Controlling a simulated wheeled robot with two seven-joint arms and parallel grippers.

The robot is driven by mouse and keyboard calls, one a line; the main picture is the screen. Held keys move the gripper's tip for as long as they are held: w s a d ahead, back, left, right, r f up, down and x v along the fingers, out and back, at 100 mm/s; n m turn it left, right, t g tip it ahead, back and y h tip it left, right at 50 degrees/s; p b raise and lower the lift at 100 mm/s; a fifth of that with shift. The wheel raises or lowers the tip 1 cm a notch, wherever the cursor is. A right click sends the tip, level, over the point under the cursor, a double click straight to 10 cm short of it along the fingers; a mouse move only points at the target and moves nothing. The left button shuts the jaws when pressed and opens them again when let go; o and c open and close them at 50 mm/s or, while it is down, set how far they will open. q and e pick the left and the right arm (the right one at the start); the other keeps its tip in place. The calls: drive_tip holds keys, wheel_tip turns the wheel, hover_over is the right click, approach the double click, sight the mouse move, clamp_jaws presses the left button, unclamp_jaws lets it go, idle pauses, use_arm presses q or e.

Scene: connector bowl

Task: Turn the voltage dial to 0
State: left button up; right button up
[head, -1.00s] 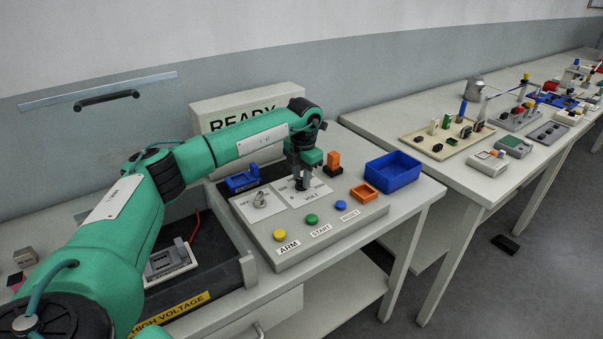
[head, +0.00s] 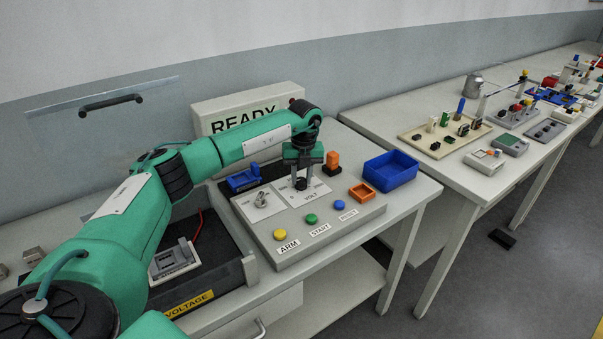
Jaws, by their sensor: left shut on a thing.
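The voltage dial (head: 301,184) is a dark knob on the white VOLT plate (head: 318,190) of the grey control panel. My left gripper (head: 301,181) points straight down over it and is shut on the dial. The fingers hide most of the knob and part of its scale, so I cannot read its setting. My right gripper is not in view.
The panel carries a grey switch (head: 261,199) left of the dial, and yellow (head: 280,234), green (head: 311,219) and blue (head: 339,205) buttons in front. A READY sign stands behind.

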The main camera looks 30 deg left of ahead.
use_arm(q)
drive_tip(key=n, duration=0.1)
drive_tip(key=n+p, duration=0.1)
drive_tip(key=n, duration=0.2)
drive_tip(key=shift+r+p, duration=0.25)
drive_tip(key=shift+p, duration=0.1)
drive_tip(key=shift+a+n+p, duration=0.1)
drive_tip(key=shift+n+p, duration=0.2)
drive_tip(key=shift+n, duration=1.3)
drive_tip(key=shift+n+p, duration=0.35)
drive_tip(key=shift+n, duration=0.05)
drive_tip(key=shift+f, duration=0.1)
drive_tip(key=shift+n, duration=0.3)
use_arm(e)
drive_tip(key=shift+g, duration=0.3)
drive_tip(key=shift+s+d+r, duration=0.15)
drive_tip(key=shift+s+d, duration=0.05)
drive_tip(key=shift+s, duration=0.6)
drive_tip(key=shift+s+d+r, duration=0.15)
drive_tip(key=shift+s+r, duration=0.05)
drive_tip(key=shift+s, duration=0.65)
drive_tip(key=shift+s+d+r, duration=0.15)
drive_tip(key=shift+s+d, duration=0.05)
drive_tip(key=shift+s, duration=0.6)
